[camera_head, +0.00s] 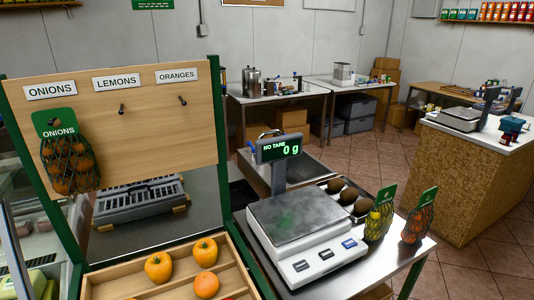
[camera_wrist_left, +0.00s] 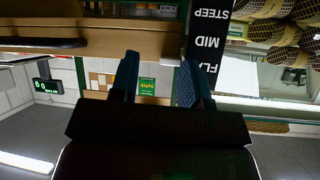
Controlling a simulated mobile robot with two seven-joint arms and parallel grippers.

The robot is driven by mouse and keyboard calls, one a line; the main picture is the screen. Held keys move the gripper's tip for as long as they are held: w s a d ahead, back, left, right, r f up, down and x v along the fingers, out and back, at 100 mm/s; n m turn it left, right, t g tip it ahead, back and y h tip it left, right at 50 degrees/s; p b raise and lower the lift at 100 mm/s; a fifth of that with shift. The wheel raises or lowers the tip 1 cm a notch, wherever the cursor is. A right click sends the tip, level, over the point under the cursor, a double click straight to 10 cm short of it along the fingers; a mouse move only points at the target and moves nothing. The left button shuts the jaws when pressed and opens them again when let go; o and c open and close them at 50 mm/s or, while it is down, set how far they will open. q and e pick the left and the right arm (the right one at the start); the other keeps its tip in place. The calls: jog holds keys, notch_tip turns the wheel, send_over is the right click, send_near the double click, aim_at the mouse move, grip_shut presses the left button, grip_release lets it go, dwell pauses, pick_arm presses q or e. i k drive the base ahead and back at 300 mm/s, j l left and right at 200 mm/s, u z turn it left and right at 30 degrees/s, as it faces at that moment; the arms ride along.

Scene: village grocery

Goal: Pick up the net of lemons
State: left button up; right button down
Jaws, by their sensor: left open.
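The net of lemons (camera_head: 377,223), yellow fruit in dark mesh under a green header card, stands on the metal counter just right of the scale in the head view. A net of oranges (camera_head: 418,224) with a similar card stands close to its right. My left gripper (camera_wrist_left: 163,80) shows only in the left wrist view, where its two blue fingers are apart with nothing between them. I cannot make out the lemons in that view. My right gripper is not in view.
A net of onions (camera_head: 68,165) hangs on the wooden board (camera_head: 148,133); the lemons and oranges hooks are bare. A wooden crate (camera_head: 130,275) holds peppers in front.

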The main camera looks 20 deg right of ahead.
aim_at(379, 222)
jog(key=k+z, duration=0.15)
jog(key=z, duration=0.25)
jog(key=k+l+z, duration=0.1)
jog(key=z, duration=0.3)
jog(key=k+l+z, duration=0.15)
jog(key=z, duration=0.25)
jog(key=i+l, duration=0.35)
jog(key=l, duration=0.15)
jog(key=i+l, duration=0.3)
jog(key=l, duration=0.15)
jog(key=i+l+u, duration=0.15)
jog(key=u, duration=0.25)
jog(key=i+l+u, duration=0.1)
jog(key=l+u, duration=0.3)
